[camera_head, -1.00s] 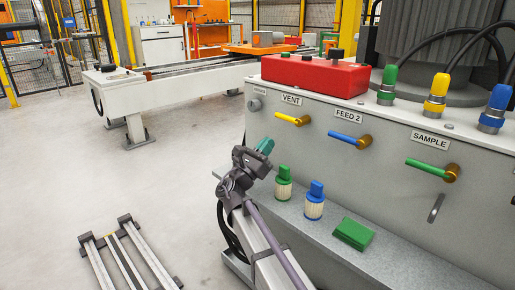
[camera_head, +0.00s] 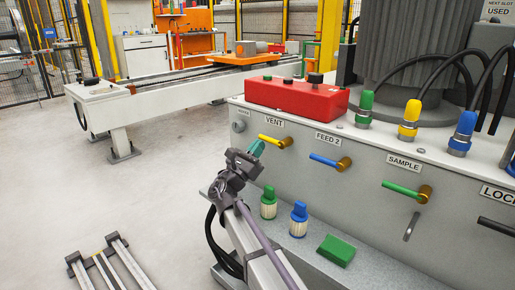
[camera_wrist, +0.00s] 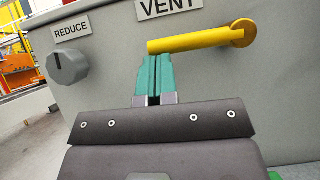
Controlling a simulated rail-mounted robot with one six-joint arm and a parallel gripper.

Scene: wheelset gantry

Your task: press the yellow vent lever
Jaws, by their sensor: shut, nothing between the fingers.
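The yellow vent lever (camera_head: 272,140) sticks out leftward from its brass-coloured pivot on the grey panel, under the VENT label (camera_head: 274,121). In the wrist view the lever (camera_wrist: 190,42) lies nearly level, its free end at the left. My gripper (camera_head: 257,147) is just left of and slightly below the lever's free end in the head view. In the wrist view its teal fingers (camera_wrist: 154,62) are shut together and empty, with their tips right at the lever's underside near the free end. I cannot tell whether they touch.
A REDUCE knob (camera_wrist: 68,66) sits left of the lever. The blue FEED 2 lever (camera_head: 326,160) and green SAMPLE lever (camera_head: 402,188) are to the right. A red box (camera_head: 297,97) stands on top. Green (camera_head: 268,205) and blue (camera_head: 299,219) capped fittings stand on the ledge below.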

